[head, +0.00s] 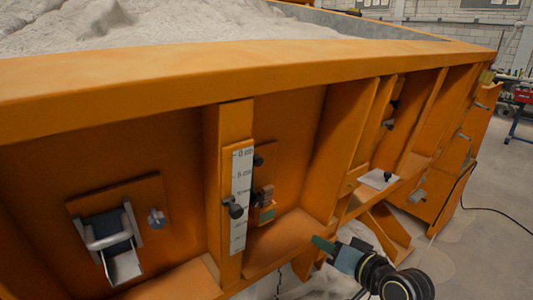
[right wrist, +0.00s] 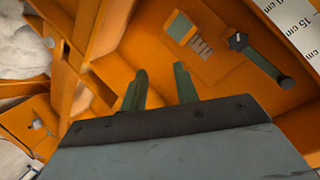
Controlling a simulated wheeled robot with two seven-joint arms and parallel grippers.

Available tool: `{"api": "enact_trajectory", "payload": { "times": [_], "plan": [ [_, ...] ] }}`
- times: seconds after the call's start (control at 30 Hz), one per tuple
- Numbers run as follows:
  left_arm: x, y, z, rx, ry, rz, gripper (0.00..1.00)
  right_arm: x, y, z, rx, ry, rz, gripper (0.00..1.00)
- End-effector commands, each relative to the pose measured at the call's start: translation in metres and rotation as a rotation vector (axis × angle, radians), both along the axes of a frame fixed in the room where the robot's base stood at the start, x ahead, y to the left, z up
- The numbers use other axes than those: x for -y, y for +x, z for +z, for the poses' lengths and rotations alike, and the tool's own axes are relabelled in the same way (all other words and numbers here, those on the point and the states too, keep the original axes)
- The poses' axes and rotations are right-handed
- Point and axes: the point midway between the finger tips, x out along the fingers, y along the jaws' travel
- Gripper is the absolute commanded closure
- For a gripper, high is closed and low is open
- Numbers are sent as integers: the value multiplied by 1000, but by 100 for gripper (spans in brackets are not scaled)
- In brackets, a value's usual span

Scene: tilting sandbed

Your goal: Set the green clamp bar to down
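In the right wrist view a dark greenish bar (right wrist: 263,62) with black ends, likely the clamp bar, lies beside the white scale. It slants in the picture, and nothing grips it. In the head view a black knob (head: 258,160) shows at the scale's right edge; I cannot make out the rest of the bar there. My right gripper (head: 324,244) is low, right of the scale and apart from the bar. In the right wrist view its two green fingers (right wrist: 160,80) stand apart with nothing between them. My left gripper is not in view.
The white scale (head: 241,190) is on an orange upright. A small green-edged orange tab (head: 267,213) sits right of it. A silver latch (head: 112,235) is at the left. Orange ribs (head: 370,125) and a lower ledge (head: 290,235) bound the recess.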

Motion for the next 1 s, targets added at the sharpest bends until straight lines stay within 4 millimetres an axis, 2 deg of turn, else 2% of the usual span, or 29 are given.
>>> {"api": "enact_trajectory", "payload": {
  "times": [0.03,0.1,0.2,0.3,0.4,0.5,1.0],
  "plan": [
    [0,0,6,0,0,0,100,-10,-5,51,61,37,42,70],
    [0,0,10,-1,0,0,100,-22,-19,102,122,81,98,70],
    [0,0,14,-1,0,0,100,-35,-39,153,184,119,166,70],
    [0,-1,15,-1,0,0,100,-42,-54,180,221,138,210,70],
    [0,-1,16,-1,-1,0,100,-47,-59,191,234,148,229,70],
    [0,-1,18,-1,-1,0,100,-54,-54,194,237,152,233,70],
    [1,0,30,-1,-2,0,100,-122,16,193,235,149,232,70]
  ]
}}
